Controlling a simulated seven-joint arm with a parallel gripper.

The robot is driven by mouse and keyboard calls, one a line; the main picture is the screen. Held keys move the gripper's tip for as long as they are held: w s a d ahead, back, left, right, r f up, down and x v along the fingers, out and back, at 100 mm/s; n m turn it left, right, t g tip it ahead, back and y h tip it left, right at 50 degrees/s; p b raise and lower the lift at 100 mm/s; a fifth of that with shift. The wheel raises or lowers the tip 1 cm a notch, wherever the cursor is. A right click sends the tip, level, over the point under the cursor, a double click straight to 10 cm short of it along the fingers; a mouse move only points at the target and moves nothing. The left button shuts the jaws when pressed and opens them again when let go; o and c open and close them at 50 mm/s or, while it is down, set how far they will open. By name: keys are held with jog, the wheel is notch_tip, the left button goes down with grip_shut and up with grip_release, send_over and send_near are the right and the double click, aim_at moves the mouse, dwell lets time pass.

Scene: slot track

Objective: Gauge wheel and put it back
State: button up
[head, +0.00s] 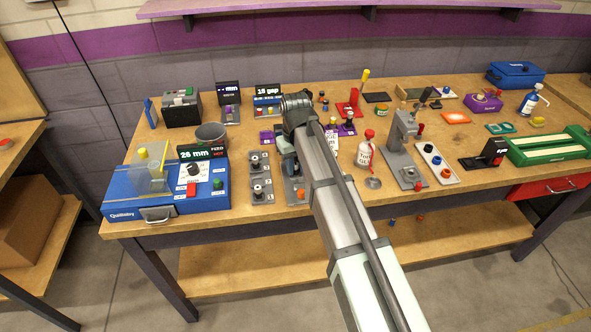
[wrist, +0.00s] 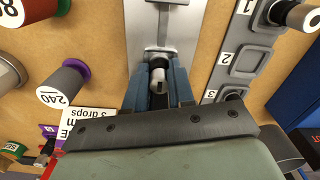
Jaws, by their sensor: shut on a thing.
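My gripper (wrist: 160,92) is shut on a small wheel (wrist: 158,74), a dark and pale piece between its blue fingers in the wrist view. The gripper sits low over the grey slotted track plate (wrist: 165,32). I cannot tell whether the wheel touches the plate. A grey numbered tray (wrist: 221,73) lies beside the plate. Its slot 1 holds a black-and-white wheel (wrist: 298,15), slot 2 is empty, and slot 3 holds a dark piece (wrist: 233,95).
Left of the tray stands a blue gauge box (head: 125,203) with a "26 mm" display (head: 203,152). A white bottle with a red cap (head: 366,150) and a grey press (head: 402,150) stand to the right. In the wrist view a grey spool marked 240 (wrist: 65,85) is nearby.

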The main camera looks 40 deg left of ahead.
grip_shut()
notch_tip(320, 180, up, 9)
jog(key=shift+r, duration=0.15)
jog(key=s+a+n, duration=0.1)
jog(key=s+a, duration=0.7)
jog(key=s, duration=0.1)
jog(key=shift+m, duration=0.5)
jog(key=shift+w+d+f, duration=0.1)
jog(key=shift+d+f, duration=0.05)
jog(key=shift+f, duration=2.25)
jog(key=shift+d+f, duration=0.15)
jog(key=shift+f, duration=2.25)
jog(key=shift+f, duration=0.1)
